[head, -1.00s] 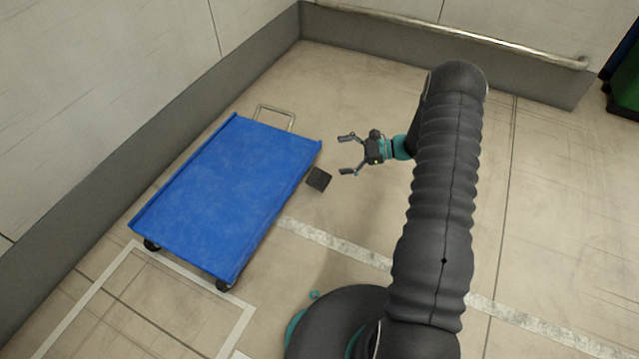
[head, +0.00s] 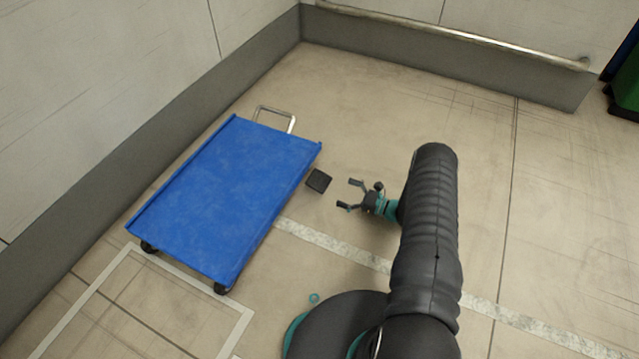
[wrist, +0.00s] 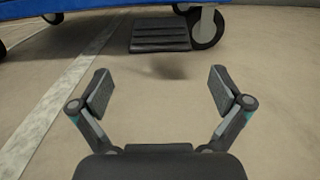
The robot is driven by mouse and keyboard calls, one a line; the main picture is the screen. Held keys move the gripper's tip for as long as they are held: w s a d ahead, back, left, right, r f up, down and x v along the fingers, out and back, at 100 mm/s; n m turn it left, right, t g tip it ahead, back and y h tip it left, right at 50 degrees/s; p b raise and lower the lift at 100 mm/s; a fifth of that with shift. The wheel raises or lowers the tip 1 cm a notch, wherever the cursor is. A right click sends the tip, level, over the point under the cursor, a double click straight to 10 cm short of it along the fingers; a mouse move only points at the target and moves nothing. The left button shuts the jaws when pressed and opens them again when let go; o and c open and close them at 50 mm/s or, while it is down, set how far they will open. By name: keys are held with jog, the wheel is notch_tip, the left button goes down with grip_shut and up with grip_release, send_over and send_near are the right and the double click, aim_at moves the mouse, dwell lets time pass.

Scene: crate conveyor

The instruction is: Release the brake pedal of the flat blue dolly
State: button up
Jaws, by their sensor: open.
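The flat blue dolly (head: 225,190) stands on the floor at the left in the head view, with a grey metal handle loop (head: 275,116) at its far end. Its black brake pedal (head: 318,180) sticks out from the right side near the far corner. In the wrist view the ribbed pedal (wrist: 160,36) is at the top centre, beside a caster wheel (wrist: 207,29). My gripper (head: 350,194) is open and empty, to the right of the pedal and apart from it. In the wrist view its two fingers (wrist: 160,92) are spread, with bare floor between them and the pedal beyond.
Walls with a dark base band stand behind and left of the dolly. A metal rail (head: 450,34) runs along the back wall. A green object (head: 627,88) is at the far right edge. Pale floor lines (head: 330,241) cross the area.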

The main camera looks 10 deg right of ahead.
aim_at(322, 183)
jog(key=x, duration=1)
jog(key=shift+c, duration=0.3)
